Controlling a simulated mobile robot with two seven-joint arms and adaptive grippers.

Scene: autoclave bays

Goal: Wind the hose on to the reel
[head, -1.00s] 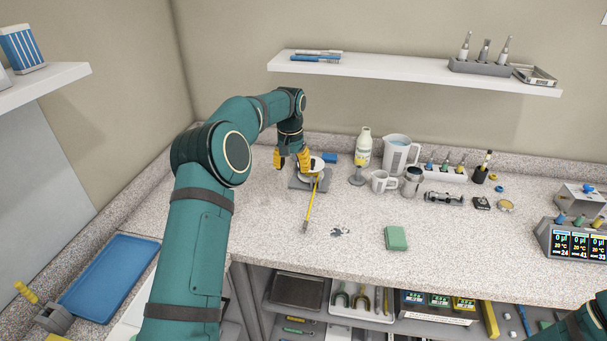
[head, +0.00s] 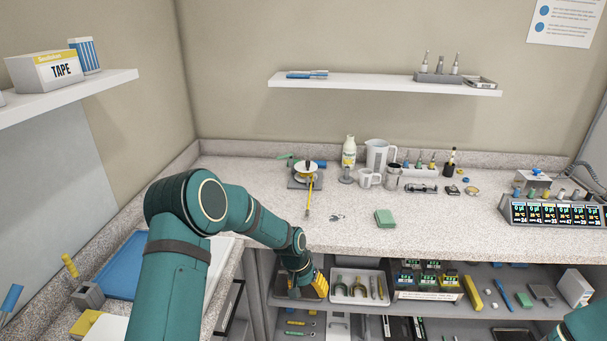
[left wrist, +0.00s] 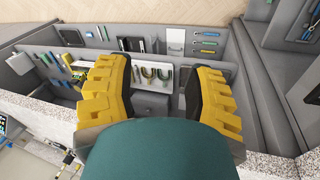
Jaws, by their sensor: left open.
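The reel (head: 306,171) stands on a grey base at the back of the counter, left of the white bottle. A yellow strip (head: 310,196), which looks like the hose, runs from it toward the counter's front; how much is wound I cannot tell. A small black handle shows on top of the reel. My left gripper (head: 316,286) is below the counter's front edge, in front of the shelf, well away from the reel. In the left wrist view its yellow fingers (left wrist: 160,95) are spread with nothing between them. My right gripper is out of view.
A green sponge (head: 385,218) lies near the counter's front. A bottle (head: 349,152), a jug (head: 378,155) and a mug (head: 369,178) stand right of the reel. The shelf below holds a white tray (head: 345,294) of tools. A blue tray (head: 128,266) lies at left.

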